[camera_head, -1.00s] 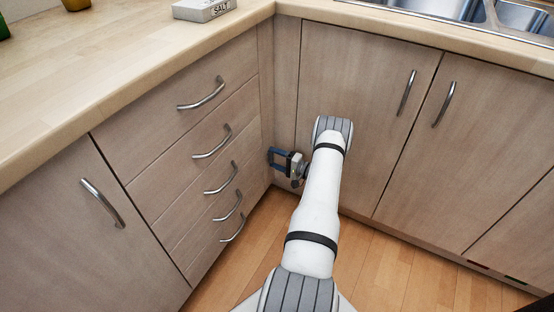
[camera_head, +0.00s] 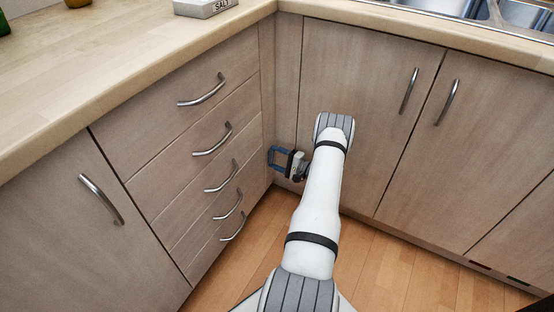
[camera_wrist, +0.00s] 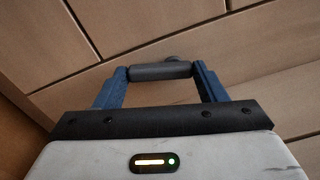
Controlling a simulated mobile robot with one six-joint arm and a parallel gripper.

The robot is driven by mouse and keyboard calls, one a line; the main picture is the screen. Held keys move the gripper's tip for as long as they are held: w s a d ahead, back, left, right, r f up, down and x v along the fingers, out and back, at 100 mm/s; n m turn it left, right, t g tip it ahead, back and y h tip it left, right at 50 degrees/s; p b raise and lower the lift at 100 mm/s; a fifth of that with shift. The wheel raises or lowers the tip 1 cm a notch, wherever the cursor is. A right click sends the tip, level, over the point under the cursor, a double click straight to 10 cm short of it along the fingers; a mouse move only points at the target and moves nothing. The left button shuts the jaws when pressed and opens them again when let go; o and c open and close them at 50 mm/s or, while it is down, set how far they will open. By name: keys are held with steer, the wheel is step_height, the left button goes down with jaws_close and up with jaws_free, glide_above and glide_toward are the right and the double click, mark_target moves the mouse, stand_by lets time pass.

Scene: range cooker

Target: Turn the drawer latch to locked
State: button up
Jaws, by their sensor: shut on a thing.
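My gripper (camera_wrist: 160,74) is in the wrist view with its two blue fingers on either side of a short dark grey bar, which I take to be the drawer latch (camera_wrist: 160,71). The fingers close on the bar's two ends, and the bar lies nearly level in that picture. A small dark knob shows just behind the bar, against the wooden front. In the head view my gripper (camera_head: 272,157) is low by the inner corner, beside the drawer fronts (camera_head: 205,150). The latch cannot be made out there, so its lock position is unclear.
A stack of several drawers with metal handles (camera_head: 212,153) stands left of the gripper. Cupboard doors (camera_head: 360,90) stand behind and right of my arm. The worktop (camera_head: 120,70) runs above, with a salt box (camera_head: 205,8). The wooden floor (camera_head: 400,265) is clear.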

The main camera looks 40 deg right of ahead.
steer(key=m, duration=0.3)
steer(key=shift+s+a+m+b, duration=0.15)
steer(key=shift+m+b, duration=0.15)
steer(key=shift+m, duration=0.1)
steer(key=m, duration=0.3)
steer(key=shift+a+r+m, duration=0.2)
steer(key=shift+r+m, duration=0.05)
steer(key=shift+m, duration=0.05)
steer(key=m, duration=0.4)
steer(key=shift+s+a+r, duration=0.1)
steer(key=shift+a+r, duration=0.1)
steer(key=shift+r, duration=0.05)
steer(key=shift+r+m, duration=0.15)
steer(key=shift+m, duration=1.45)
steer(key=o, duration=1)
steer(key=shift+r, duration=0.1)
